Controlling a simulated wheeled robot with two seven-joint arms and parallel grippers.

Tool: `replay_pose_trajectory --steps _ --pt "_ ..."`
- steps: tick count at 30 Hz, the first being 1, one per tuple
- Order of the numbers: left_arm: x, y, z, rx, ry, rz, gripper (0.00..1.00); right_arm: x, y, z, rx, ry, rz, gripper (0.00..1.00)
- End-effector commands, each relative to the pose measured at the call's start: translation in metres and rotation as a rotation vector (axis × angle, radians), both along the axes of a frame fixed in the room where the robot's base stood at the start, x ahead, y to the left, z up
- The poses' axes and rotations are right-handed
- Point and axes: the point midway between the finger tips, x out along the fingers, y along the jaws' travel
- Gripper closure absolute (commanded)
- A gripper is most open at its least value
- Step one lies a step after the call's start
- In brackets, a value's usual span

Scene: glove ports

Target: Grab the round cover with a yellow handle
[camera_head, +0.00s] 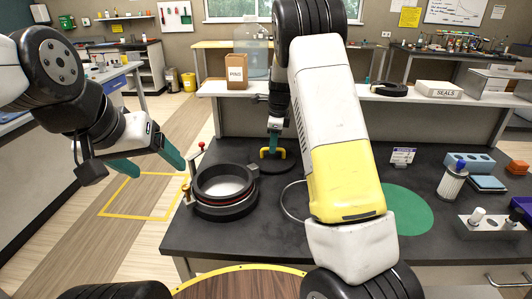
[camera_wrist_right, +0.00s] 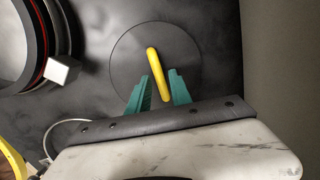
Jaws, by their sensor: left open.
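The round cover is a dark flat disc (camera_wrist_right: 127,50) with a yellow bar handle (camera_wrist_right: 155,65) across it. It lies on the dark worktop, and in the head view its yellow handle (camera_head: 264,154) shows behind the round port. My right gripper (camera_wrist_right: 160,76) points down at the cover, with one teal finger on each side of the handle. A gap shows between fingers and handle, so it looks open. It also shows in the head view (camera_head: 274,138). My left gripper (camera_head: 161,171) is open and empty, left of the worktop, above the floor.
A black round port (camera_head: 225,211) with a red ring and clamps stands left of the cover. A raised shelf with a cardboard box (camera_head: 236,71) runs behind.

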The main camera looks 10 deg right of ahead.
Motion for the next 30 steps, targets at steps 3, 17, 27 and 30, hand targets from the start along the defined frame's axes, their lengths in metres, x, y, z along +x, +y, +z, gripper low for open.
replay_pose_trajectory --steps 3,17,27,30 --pt "0.000 0.000 0.000 0.000 0.000 0.000 0.25 0.002 0.001 -0.020 0.000 0.004 0.000 0.75" --pt "0.000 0.000 0.000 0.000 0.000 0.000 0.25 0.004 0.002 -0.030 0.001 0.000 0.002 1.00" --pt "0.000 0.000 0.000 0.000 0.000 0.000 0.25 0.004 0.002 -0.030 0.001 0.000 0.002 1.00" --pt "0.000 0.000 0.000 0.000 0.000 0.000 0.25 0.004 0.002 -0.030 0.001 0.000 0.002 1.00"
